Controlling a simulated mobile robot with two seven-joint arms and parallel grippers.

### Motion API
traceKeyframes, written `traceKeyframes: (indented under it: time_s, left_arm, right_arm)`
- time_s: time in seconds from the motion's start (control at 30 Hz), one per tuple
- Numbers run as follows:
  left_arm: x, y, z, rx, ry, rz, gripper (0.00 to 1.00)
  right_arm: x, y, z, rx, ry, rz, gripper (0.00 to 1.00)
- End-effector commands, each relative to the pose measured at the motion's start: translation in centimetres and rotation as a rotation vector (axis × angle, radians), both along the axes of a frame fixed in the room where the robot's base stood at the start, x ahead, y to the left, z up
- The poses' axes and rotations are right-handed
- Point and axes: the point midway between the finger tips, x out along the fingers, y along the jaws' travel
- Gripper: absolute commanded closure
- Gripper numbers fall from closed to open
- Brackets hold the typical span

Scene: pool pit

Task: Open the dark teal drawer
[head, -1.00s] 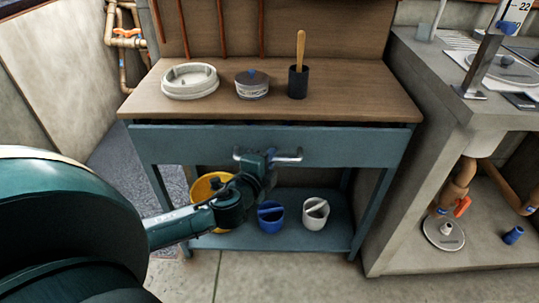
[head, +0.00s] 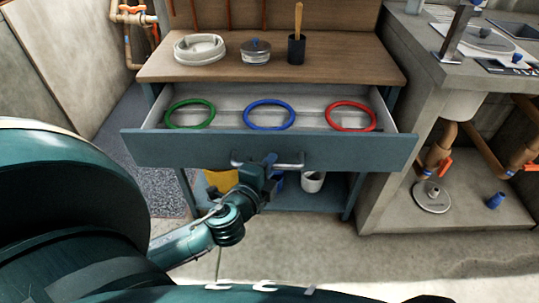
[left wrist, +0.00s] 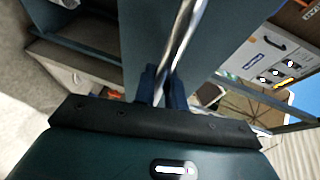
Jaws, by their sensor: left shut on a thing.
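The dark teal drawer (head: 330,150) stands well out from the wooden-topped bench in the head view. Its pale inside shows a green ring (head: 190,113), a blue ring (head: 269,115) and a red ring (head: 351,116) lying in a row. A metal bar handle (head: 290,164) runs across the middle of its front. My left gripper (head: 269,162) is shut on the handle, left of the bar's middle. In the left wrist view the shiny handle (left wrist: 183,35) passes between the fingers (left wrist: 162,88). My right gripper is not in view.
The bench top (head: 340,60) holds a white ring-shaped dish (head: 200,48), a grey tin (head: 256,50) and a dark cup with a wooden handle (head: 297,47). Several buckets stand on the shelf below, including a white one (head: 312,182). A concrete counter (head: 400,110) is at the right.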

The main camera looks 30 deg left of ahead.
Motion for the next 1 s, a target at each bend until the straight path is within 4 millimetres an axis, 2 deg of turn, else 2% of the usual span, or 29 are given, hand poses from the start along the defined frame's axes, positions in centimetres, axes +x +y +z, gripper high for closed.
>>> traceKeyframes:
  time_s: [0.2,0.53,0.57,0.8,1.0]
  left_arm:
    - [-0.74,-0.41,-0.02,0.000,0.000,0.001,1.00]
    - [-0.78,-0.44,0.00,0.001,0.000,0.001,1.00]
    - [-0.78,-0.44,0.00,0.001,0.000,0.001,0.86]
    - [-0.76,-0.45,0.01,0.000,0.000,0.001,0.66]
    - [-0.76,-0.46,0.01,0.000,-0.001,0.000,0.66]
  right_arm:
    - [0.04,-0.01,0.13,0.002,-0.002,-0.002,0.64]
    - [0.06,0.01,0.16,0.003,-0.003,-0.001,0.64]
    - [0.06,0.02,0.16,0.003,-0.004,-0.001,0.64]
    - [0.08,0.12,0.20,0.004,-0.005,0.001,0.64]
    - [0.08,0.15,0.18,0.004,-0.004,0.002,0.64]
